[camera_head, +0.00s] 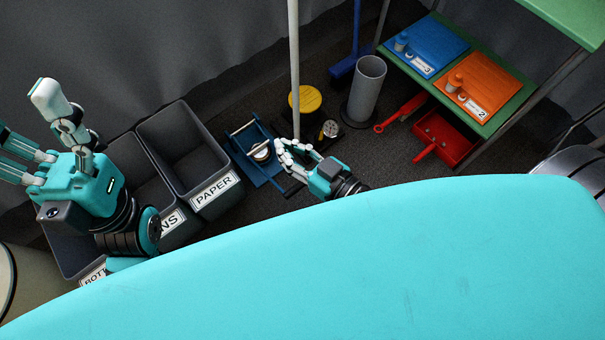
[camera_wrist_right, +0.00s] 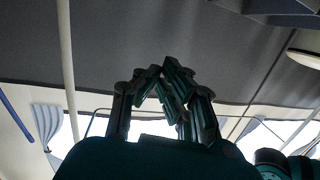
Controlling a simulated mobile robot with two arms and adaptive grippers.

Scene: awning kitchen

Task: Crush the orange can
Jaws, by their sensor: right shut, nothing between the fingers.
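A blue can crusher (camera_head: 243,142) stands on the floor right of the bins in the head view. A small round pale-topped thing (camera_head: 262,154) sits in it; I cannot tell whether it is the orange can. My right gripper (camera_head: 284,153) is shut and empty, fingers curled, close beside the crusher's right side; contact is unclear. The right wrist view shows its fingers (camera_wrist_right: 166,85) bent together. My left gripper (camera_head: 25,125) is open and empty above the bins, with fingers spread. No can is clearly seen as orange in the crusher.
A grey bin marked PAPER (camera_head: 215,192) stands left of the crusher, with more bins beyond. A white pole (camera_head: 294,60), a yellow round-topped thing (camera_head: 306,99) and a grey cylinder (camera_head: 367,90) stand behind. A green shelf (camera_head: 508,118) holds orange and blue trays; a red dustpan (camera_head: 443,140) lies below.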

